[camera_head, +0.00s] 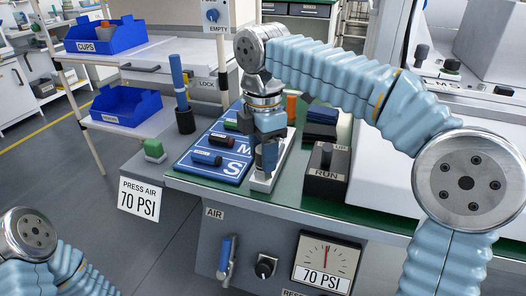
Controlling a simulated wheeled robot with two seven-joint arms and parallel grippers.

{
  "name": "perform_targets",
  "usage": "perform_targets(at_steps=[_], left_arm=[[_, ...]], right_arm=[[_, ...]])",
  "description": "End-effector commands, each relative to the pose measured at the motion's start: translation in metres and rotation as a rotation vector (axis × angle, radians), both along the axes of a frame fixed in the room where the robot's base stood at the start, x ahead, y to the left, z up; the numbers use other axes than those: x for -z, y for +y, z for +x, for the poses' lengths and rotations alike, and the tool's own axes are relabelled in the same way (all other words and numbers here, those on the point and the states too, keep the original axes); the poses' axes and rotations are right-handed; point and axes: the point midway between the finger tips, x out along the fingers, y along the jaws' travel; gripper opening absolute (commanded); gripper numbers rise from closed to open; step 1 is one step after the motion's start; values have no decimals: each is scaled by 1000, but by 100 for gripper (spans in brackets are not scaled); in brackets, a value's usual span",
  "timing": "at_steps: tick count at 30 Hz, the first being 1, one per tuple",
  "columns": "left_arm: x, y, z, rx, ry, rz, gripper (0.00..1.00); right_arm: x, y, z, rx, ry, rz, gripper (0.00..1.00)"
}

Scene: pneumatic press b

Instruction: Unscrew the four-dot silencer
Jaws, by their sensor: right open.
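My right gripper (268,163) points down over a narrow pale block (263,184) at the front of the green-topped bench. Its jaws are open, and the arm and jaws cover much of the block. I cannot make out a silencer with four dots; whatever stands between the jaws is hidden. Dark cylindrical parts lie on the blue board with white letters (184,168): one near the S (207,158) and one near the M (222,141). Markings on them are too small to read. My left arm shows at the lower left, but its gripper is out of the picture.
The front panel holds a blue AIR lever (226,256), a black knob (265,266) and a 70 PSI gauge (325,262). Blue bins (125,105) are at left.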

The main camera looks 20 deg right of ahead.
Motion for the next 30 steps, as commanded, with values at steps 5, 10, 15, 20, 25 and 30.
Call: perform_targets(at_steps=[5,10,15,20,25,30], left_arm=[[0,0,0,0,0,0,62],[0,0,0,0,0,0,62],[0,0,0,0,0,0,62],[0,0,0,0,0,0,62],[0,0,0,0,0,0,62],[0,0,0,0,0,0,62]], right_arm=[[0,0,0,32,0,0,45],[0,0,0,30,0,0,30],[0,0,0,28,0,0,14],[0,0,0,-123,1,0,14],[0,-1,0,-494,1,1,14],[0,-1,0,-845,2,0,14]])
